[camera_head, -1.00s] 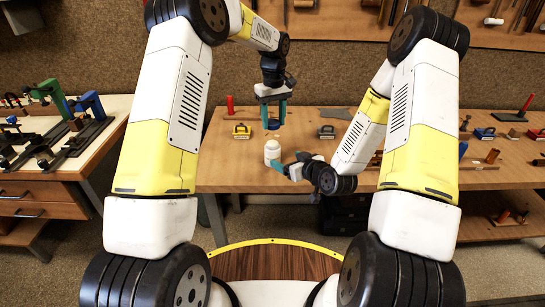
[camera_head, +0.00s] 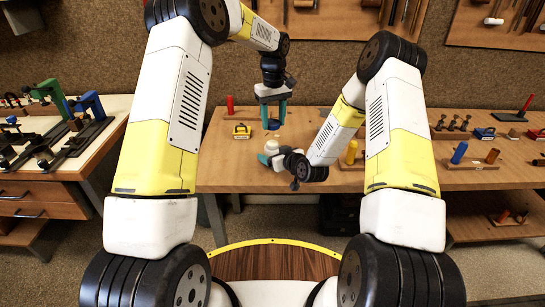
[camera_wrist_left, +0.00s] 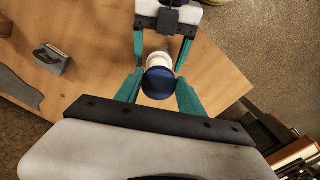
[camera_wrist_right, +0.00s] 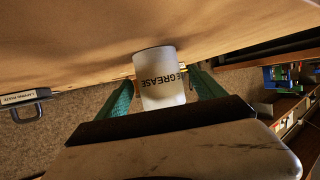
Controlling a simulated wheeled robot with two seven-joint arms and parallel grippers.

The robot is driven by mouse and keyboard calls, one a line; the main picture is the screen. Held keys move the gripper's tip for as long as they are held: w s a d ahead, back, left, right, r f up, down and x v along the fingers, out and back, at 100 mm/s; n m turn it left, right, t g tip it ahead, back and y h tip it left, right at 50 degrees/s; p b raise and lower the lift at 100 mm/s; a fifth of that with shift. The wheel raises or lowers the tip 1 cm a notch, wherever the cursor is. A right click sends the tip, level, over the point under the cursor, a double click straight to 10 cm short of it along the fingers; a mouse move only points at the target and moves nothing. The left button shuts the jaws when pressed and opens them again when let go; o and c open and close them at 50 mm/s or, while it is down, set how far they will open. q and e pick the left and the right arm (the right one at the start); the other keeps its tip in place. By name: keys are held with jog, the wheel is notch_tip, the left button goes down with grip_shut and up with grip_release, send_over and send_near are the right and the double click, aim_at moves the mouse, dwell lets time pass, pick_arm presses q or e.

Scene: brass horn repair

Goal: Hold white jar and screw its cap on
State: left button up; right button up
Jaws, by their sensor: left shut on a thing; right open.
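The white jar (camera_head: 271,146) stands on the wooden table; its black lettering reads GREASE in the right wrist view (camera_wrist_right: 160,82). The blue cap (camera_wrist_left: 159,83) is gripped between the teal fingers of my left gripper (camera_head: 272,122). My left gripper points down, holding the cap above the jar, and in the left wrist view the cap partly covers the jar (camera_wrist_left: 158,60). My right gripper (camera_wrist_right: 162,90) is open, with one teal finger on each side of the jar. In the head view my right gripper hides the jar's lower part.
A blue cylinder (camera_head: 459,152) stands further right. A side bench with green and blue tools (camera_head: 60,125) is at the left.

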jog(key=shift+w+a+f, duration=0.2)
jog(key=shift+w+a, duration=0.05)
jog(key=shift+w, duration=0.15)
grip_shut()
